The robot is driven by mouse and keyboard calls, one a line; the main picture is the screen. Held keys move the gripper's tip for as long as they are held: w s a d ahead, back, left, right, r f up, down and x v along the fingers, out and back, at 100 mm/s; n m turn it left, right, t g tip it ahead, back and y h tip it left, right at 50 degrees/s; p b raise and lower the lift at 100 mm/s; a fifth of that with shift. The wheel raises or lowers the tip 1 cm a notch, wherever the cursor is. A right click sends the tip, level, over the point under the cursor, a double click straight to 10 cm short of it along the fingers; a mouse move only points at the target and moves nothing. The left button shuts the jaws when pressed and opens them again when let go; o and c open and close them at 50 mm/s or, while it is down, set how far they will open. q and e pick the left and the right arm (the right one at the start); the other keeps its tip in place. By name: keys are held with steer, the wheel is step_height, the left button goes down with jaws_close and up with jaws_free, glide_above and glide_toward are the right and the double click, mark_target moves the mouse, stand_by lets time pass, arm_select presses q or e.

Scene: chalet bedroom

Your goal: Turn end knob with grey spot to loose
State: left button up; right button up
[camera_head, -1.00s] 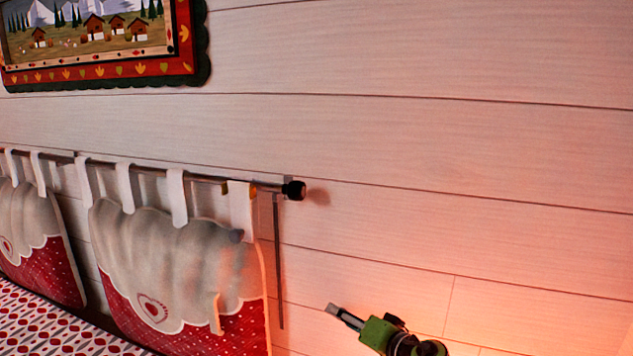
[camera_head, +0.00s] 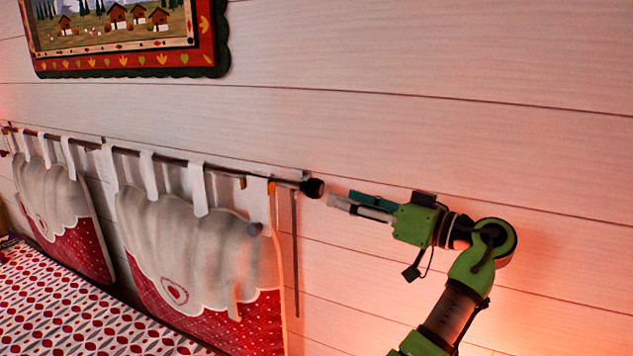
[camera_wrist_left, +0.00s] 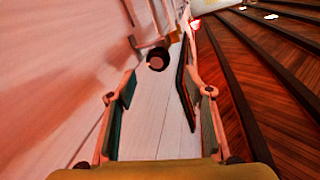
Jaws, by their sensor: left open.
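The black end knob (camera_head: 313,188) sits at the right end of the thin curtain-like rod (camera_head: 170,158) on the wall. It also shows in the left wrist view (camera_wrist_left: 157,61) as a dark round end, ahead and roughly midway between the fingers. I cannot make out a grey spot on it. My left gripper (camera_head: 340,197), on a green arm, is just right of the knob and points at its end. Its fingers are spread and empty, with a small gap apparent between their tips and the knob. My right gripper is not in view.
Padded red and white cushions (camera_head: 190,245) hang from the rod by loops, above a patterned bed cover (camera_head: 75,300). A framed picture (camera_head: 130,55) hangs above. The white plank wall (camera_head: 450,60) runs close behind the gripper. The wall above and right of the knob is bare.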

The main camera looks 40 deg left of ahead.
mark_target(320, 190)
arm_select(q)
steer(key=a+p, duration=0.1)
steer(key=a, duration=0.1)
steer(key=a+p, duration=0.1)
steer(key=a, duration=0.2)
steer(key=a+p, duration=0.1)
steer(key=a, duration=0.2)
steer(key=shift+s+r, duration=0.1)
steer(key=shift+s, duration=0.2)
steer(key=shift+a, duration=0.45)
steer(key=shift+f, duration=0.2)
steer(key=c, duration=1.1)
